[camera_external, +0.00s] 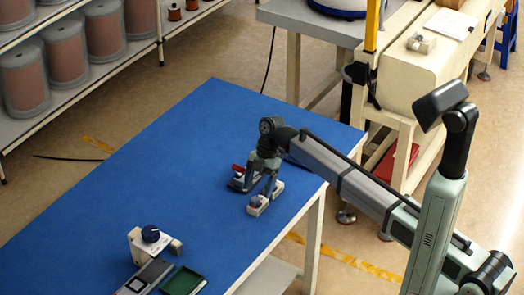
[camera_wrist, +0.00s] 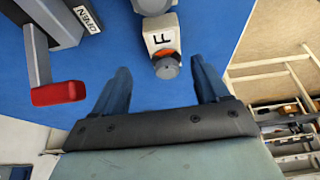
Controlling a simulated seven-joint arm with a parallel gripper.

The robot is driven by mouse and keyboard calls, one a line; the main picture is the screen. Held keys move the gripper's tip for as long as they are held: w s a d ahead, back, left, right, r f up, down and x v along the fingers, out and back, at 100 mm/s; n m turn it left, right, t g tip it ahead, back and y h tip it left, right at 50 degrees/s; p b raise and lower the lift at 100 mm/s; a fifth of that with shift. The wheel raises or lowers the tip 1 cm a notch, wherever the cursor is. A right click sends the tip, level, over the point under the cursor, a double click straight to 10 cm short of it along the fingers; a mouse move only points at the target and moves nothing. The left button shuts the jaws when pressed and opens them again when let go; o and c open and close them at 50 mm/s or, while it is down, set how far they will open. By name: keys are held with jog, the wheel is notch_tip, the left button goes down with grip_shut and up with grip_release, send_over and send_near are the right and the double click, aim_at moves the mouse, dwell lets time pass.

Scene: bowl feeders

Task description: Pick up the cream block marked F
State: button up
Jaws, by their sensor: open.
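The cream block marked F (camera_wrist: 160,27) is at the top middle of the wrist view, with an orange and grey round knob (camera_wrist: 167,66) at its near end. In the external view the cream block (camera_external: 257,208) lies on the blue table near its right edge. My gripper (camera_wrist: 160,68) is open, its two dark fingers apart on either side of the knob end in the picture, with nothing held. In the external view my gripper (camera_external: 262,177) points down just above and behind the block. Whether a finger touches it cannot be told.
A grey device with a red-tipped lever (camera_wrist: 57,93) is close left of my fingers; its red part (camera_external: 238,169) also shows externally. The table's (camera_external: 190,150) middle is clear.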

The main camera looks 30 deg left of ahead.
aim_at(258, 199)
jog(key=shift+d+x, duration=0.2)
jog(key=shift+x, duration=1.1)
jog(key=shift+d+x, duration=0.2)
jog(key=shift+x, duration=1.1)
jog(key=shift+w, duration=0.1)
jog(key=c, duration=1.3)
jog(key=shift+o, duration=0.2)
